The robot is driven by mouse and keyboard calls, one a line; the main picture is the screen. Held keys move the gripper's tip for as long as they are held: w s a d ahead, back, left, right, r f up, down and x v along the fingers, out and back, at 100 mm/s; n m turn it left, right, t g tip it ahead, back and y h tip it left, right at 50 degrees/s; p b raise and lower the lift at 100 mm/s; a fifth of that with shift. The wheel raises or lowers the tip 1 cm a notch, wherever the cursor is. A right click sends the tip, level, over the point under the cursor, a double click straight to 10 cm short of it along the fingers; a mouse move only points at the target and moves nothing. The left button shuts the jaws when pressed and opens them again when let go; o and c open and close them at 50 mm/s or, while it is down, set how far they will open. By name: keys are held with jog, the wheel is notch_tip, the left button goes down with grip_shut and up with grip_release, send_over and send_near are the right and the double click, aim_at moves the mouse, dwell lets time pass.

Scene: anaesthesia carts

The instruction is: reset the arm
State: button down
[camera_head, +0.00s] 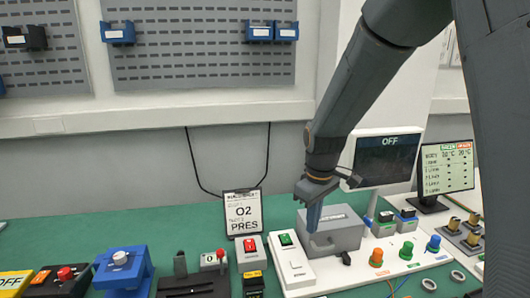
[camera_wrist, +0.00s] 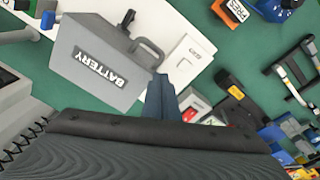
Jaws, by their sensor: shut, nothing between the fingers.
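My gripper (camera_head: 314,217) points down over the back of the workbench, with its fingers together and nothing between them. In the wrist view the closed fingers (camera_wrist: 160,97) show just beside the grey box labelled BATTERY (camera_wrist: 95,65). My arm reaches down from the upper right of the head view.
A white panel with a green switch (camera_head: 291,262) lies below the gripper. A monitor reading OFF (camera_head: 388,158) stands right of my arm. An O2 PRES sign (camera_head: 243,212), a red-button box (camera_head: 250,250) and a blue device (camera_head: 122,268) stand to the left. Green bench (camera_head: 60,233) is bare at back left.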

jog(key=s+d+f+m, duration=0.1)
jog(key=s+d+m, duration=0.2)
jog(key=s, duration=0.5)
jog(key=s+d+f+m+b, duration=0.1)
jog(key=s+d+f+m, duration=0.1)
jog(key=s+m, duration=0.3)
jog(key=shift+s+d+f, duration=0.25)
jog(key=shift+s+d, duration=0.35)
jog(key=shift+s, duration=1.4)
